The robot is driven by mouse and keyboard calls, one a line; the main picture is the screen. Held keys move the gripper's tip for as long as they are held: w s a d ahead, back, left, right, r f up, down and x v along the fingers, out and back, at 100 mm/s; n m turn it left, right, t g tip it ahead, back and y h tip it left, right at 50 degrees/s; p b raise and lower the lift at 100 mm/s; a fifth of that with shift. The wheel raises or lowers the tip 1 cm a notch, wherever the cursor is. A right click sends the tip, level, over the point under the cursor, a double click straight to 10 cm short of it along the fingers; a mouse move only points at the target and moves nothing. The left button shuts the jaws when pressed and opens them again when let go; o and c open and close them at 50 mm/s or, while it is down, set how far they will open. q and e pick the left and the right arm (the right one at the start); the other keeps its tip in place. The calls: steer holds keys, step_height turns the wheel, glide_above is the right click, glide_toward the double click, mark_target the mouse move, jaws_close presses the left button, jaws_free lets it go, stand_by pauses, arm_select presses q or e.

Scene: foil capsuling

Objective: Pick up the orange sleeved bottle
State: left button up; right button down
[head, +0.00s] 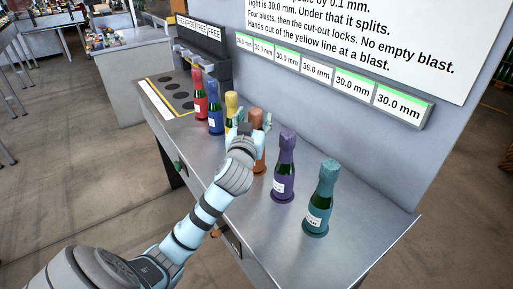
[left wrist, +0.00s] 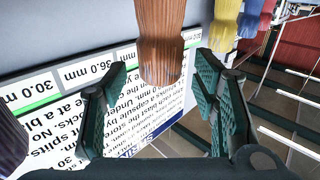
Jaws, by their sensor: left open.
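The orange sleeved bottle (head: 257,115) stands upright in the row on the metal bench, partly hidden by my left gripper and wrist. My left gripper (head: 250,127) is at the neck height of this bottle, with its fingers open. In the left wrist view the ribbed orange sleeve (left wrist: 160,40) shows upside down, between and beyond the two open green-padded fingers, with a gap to each side. I cannot tell how deep the bottle sits between the fingers. My right gripper is not in view.
A yellow-sleeved bottle (head: 231,103) stands close on the left, with blue (head: 215,114) and red (head: 200,100) ones beyond. Purple (head: 285,160) and teal (head: 322,190) bottles stand to the right. A wall with a label strip (head: 330,75) rises behind. The bench front is clear.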

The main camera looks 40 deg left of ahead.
arm_select(q)
steer(key=x, duration=0.3)
steer(key=shift+w+f, duration=0.1)
steer(key=shift+c, duration=0.6)
jaws_close()
